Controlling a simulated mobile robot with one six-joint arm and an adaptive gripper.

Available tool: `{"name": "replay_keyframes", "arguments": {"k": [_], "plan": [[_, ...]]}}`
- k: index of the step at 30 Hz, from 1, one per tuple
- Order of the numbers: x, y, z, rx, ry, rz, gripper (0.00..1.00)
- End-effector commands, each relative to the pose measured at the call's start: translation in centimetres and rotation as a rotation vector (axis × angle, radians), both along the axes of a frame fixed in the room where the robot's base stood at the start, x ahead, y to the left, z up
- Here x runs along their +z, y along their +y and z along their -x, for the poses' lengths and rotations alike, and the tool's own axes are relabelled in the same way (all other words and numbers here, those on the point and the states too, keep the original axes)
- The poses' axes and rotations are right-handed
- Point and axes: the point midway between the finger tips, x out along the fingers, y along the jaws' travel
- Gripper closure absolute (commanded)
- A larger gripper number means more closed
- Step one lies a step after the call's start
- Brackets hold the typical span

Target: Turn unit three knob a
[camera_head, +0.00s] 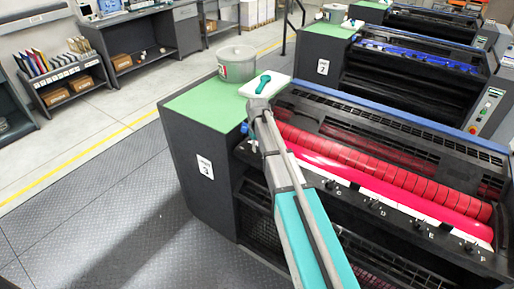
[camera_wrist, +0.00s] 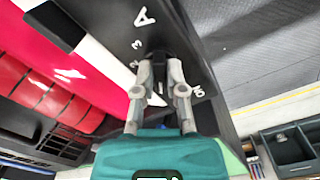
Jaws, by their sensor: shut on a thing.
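Unit three (camera_head: 200,120) is the nearest ink unit, with a "3" plate on its dark side and a row of small black knobs along its front edge. In the wrist view, my gripper (camera_wrist: 159,62) has its two grey fingers closed around a black knob (camera_wrist: 157,50), beside a white letter A (camera_wrist: 145,17) and several white scale marks. The fingers cover much of the knob, so its pointer direction is unclear. In the head view my arm covers that end of the row, and the gripper cannot be made out.
A grey bucket (camera_head: 236,64) stands on the unit's green top (camera_head: 205,105). The red rollers (camera_head: 370,165) lie just behind the knob row. Unit two (camera_head: 400,75) stands behind. The floor (camera_head: 90,180) to the left is clear.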

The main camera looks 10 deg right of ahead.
Motion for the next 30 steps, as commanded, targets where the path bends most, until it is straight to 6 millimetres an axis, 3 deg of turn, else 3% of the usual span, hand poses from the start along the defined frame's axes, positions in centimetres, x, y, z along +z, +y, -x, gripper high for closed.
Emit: {"name": "replay_keyframes", "arguments": {"k": [12, 29, 30], "plan": [[-0.01, -0.09, -0.01, 0.261, 0.000, 0.000, 1.00], [-0.01, -0.11, -0.02, 0.307, 0.001, 0.000, 1.00], [-0.01, -0.11, -0.02, 0.307, 0.001, 0.000, 0.81]]}}
